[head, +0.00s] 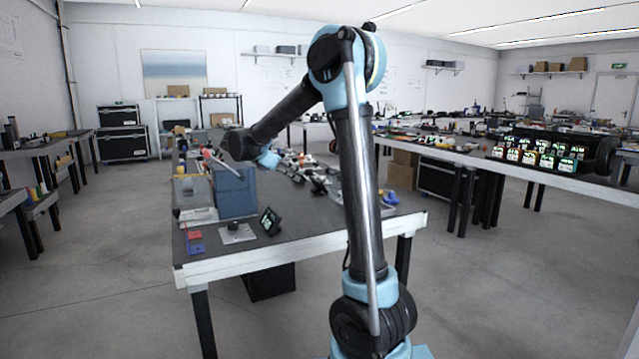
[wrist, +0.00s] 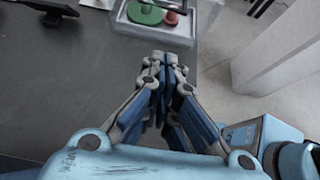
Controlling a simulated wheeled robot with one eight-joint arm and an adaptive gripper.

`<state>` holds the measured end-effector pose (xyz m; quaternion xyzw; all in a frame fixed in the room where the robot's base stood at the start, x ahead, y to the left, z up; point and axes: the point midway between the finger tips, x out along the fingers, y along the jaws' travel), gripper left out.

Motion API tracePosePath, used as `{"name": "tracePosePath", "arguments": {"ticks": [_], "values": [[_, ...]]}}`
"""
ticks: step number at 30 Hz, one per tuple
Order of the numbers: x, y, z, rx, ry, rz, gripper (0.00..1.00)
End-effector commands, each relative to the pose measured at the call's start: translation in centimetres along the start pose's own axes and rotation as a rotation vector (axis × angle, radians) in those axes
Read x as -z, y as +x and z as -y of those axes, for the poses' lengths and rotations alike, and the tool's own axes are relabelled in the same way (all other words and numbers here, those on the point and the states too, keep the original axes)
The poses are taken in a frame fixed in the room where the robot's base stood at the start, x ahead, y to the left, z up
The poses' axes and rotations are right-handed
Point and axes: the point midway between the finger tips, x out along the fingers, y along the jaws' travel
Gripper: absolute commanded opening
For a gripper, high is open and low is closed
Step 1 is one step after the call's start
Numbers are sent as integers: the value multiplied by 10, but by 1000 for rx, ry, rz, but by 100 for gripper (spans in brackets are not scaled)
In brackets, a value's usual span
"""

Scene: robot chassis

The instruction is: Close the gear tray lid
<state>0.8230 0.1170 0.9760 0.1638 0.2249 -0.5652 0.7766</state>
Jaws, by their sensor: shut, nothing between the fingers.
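The gear tray (wrist: 122,20) is a pale, shallow tray at the top of the wrist view, cut off by the frame edge. A green round gear (wrist: 145,12) and a smaller red gear (wrist: 171,18) lie in it, uncovered, with a dark part beside them. Its lid cannot be made out clearly. My gripper (wrist: 165,58) is shut and empty, its fingertips together just below the tray's near rim in the picture. I cannot tell whether they touch it. In the head view my arm reaches over the table's left part, and the fingers are not clear there.
The dark tabletop (wrist: 60,95) is bare left of my gripper. Floor (wrist: 235,45) shows beyond the table edge on the right. In the head view a blue box (head: 234,192), a small black display (head: 269,221) and red and blue blocks (head: 194,241) stand near the table's left end.

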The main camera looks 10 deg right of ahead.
Motion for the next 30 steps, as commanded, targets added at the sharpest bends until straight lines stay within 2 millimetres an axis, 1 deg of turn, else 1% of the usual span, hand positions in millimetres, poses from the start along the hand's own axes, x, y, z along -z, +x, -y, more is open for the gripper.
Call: {"name": "tracePosePath", "arguments": {"ticks": [5,20,21,25,30], "values": [[0,14,-1,0,-3,3,0],[0,100,-1,1,0,2,0],[-4,105,0,2,0,2,0],[-17,116,0,1,-1,2,0],[-26,125,-1,0,-1,2,0]]}}
